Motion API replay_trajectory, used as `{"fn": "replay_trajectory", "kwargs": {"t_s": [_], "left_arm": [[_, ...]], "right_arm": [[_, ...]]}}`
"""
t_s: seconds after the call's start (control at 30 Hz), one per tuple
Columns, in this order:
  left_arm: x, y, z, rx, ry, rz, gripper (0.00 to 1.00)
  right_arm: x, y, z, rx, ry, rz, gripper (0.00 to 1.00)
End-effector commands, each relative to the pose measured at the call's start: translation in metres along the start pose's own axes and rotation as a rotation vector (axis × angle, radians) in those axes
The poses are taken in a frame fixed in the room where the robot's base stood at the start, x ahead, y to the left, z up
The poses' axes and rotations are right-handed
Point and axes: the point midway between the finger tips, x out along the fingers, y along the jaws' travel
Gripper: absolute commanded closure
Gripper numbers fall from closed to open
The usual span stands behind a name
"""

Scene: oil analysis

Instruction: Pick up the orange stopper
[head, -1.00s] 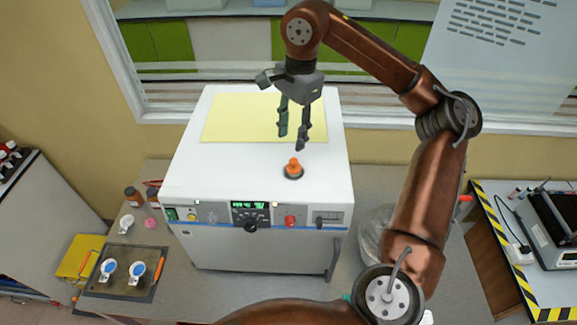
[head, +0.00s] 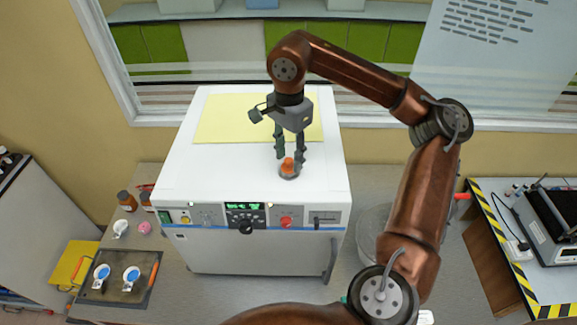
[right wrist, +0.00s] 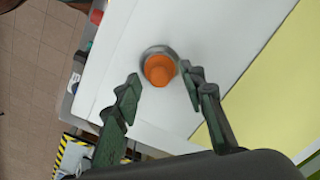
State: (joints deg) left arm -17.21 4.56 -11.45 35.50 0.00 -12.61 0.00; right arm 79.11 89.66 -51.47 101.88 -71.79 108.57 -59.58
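The orange stopper (head: 288,163) sits upright in a dark round socket (head: 289,174) on top of the white machine (head: 215,165). In the right wrist view, the stopper (right wrist: 160,69) shows from above in the grey ring of its socket (right wrist: 153,51). My right gripper (head: 290,158) is open, with its fingers pointing down close to the stopper. In the right wrist view, its fingertips (right wrist: 160,79) stand apart on either side of the stopper, with gaps visible. My left gripper is not in view.
A yellow sheet (head: 225,118) lies on the machine top behind the stopper. Knobs and a display (head: 245,207) are on the machine's front. A tray with two blue-filled cups (head: 108,292) is at lower left. A glass container (head: 375,228) stands right of the machine.

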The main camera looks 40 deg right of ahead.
Motion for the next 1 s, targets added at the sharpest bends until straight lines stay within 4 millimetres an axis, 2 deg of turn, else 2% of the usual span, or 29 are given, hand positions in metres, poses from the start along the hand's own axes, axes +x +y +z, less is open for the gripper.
{"fn": "replay_trajectory", "kwargs": {"t_s": [0.07, 0.6, 0.87, 1.0], "left_arm": [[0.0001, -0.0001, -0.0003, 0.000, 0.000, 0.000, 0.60], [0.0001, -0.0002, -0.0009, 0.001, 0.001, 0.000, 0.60], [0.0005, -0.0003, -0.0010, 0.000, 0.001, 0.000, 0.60], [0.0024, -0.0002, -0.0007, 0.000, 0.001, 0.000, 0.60]], "right_arm": [[-0.0001, -0.0002, 0.0002, 0.000, 0.000, 0.000, 0.63], [-0.0004, -0.0004, 0.0003, 0.000, -0.001, -0.001, 0.99], [-0.0016, -0.0006, 0.0005, -0.001, -0.001, -0.001, 0.99], [-0.0090, -0.0013, 0.0009, -0.001, -0.002, -0.003, 0.99]]}}
